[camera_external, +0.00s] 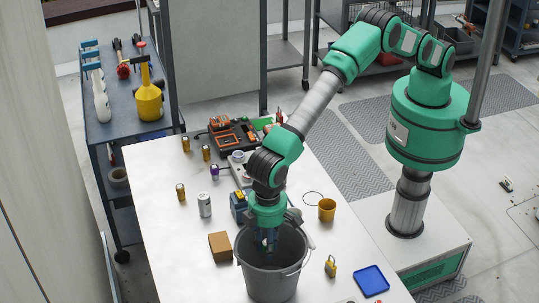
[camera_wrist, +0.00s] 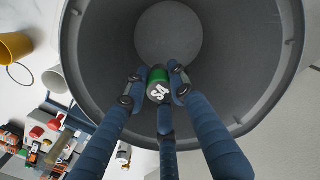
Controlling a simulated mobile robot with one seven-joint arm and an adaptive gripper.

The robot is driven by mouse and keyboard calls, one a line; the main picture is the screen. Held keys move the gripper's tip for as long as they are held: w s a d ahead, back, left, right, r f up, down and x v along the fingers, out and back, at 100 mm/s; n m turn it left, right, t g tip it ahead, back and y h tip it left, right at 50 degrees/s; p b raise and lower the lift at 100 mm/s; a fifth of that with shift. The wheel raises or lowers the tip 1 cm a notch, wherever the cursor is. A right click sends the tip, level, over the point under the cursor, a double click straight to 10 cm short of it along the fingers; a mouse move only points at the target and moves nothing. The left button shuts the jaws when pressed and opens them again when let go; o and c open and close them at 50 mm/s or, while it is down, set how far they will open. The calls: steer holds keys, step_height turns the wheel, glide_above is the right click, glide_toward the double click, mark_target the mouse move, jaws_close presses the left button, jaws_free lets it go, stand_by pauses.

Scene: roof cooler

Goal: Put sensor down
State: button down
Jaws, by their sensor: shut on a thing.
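The sensor (camera_wrist: 158,76) looks like a small green and dark cylinder with white marks on its end. My gripper (camera_wrist: 157,90) is shut on it, with the blue fingers around it. In the external view, my gripper (camera_external: 268,238) points down into the mouth of a grey bucket (camera_external: 271,284) on the table. In the wrist view, the sensor is over the inside of the bucket (camera_wrist: 97,40), and the round bucket floor (camera_wrist: 168,32) shows beyond it. I cannot tell how far the sensor is from the floor. The sensor is hidden in the external view.
On the white table (camera_external: 165,221) a brown box (camera_external: 220,246) stands left of the bucket. A yellow cup (camera_external: 327,209), a yellow padlock (camera_external: 331,266) and a blue tray (camera_external: 371,281) are to the right. A grey can (camera_external: 204,204) and several small cylinders stand farther left.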

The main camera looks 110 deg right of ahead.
steer(key=shift+f, duration=3.1)
steer(key=shift+f, duration=0.1)
steer(key=shift+f, duration=1.75)
steer(key=shift+f, duration=0.2)
steer(key=c, duration=1.5)
jaws_free()
steer(key=shift+o, duration=0.2)
steer(key=shift+r, duration=0.1)
step_height(320, 180, up, 12)
steer(key=shift+r, duration=0.1)
